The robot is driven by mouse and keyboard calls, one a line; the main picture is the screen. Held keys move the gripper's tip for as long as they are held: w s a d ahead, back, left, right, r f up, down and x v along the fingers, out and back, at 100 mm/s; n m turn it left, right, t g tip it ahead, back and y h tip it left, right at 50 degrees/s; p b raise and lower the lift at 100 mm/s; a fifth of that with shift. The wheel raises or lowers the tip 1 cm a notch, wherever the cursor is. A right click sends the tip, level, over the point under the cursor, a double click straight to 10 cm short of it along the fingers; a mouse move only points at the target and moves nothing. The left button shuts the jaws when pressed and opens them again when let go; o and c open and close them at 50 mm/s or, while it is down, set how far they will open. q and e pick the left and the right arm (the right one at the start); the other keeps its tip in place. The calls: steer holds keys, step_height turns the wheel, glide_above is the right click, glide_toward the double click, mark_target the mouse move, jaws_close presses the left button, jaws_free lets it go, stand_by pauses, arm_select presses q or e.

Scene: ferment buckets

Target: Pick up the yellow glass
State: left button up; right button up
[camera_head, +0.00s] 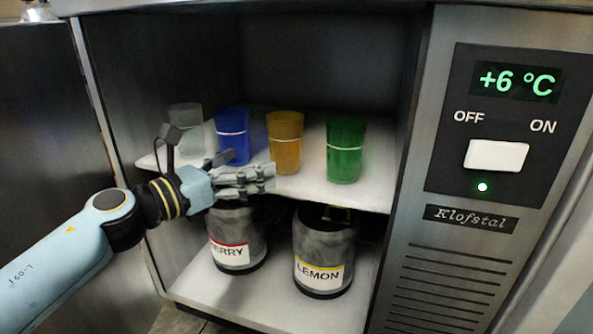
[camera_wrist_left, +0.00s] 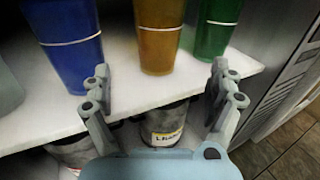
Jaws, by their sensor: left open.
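The yellow glass (camera_head: 285,140) is amber with a pale line around it and stands upright on the upper shelf of the fridge, between the blue glass (camera_head: 232,135) and the green glass (camera_head: 344,150). My left gripper (camera_head: 270,178) is in front of the shelf edge, a little below and in front of the yellow glass. In the left wrist view the fingers (camera_wrist_left: 160,85) are spread wide and empty, and the yellow glass (camera_wrist_left: 158,38) stands ahead between them, apart from both. My right gripper is not in view.
A clear glass (camera_head: 188,128) stands at the shelf's left. The upper shelf (camera_head: 312,185) has a bare front strip. A control panel (camera_head: 500,130) is at the right.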

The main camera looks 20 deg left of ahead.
mark_target(273, 152)
arm_select(q)
steer(key=x, duration=0.5)
steer(key=shift+r, duration=0.15)
steer(key=b+x, duration=0.1)
steer(key=x, duration=0.4)
steer(key=shift+a+b, duration=0.2)
steer(key=shift+b, duration=0.15)
steer(key=shift+w+d, duration=0.15)
steer(key=shift+w, duration=0.2)
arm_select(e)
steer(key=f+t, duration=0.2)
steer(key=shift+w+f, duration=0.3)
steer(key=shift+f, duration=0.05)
arm_select(q)
steer(key=shift+c, duration=0.3)
steer(key=c, duration=1.4)
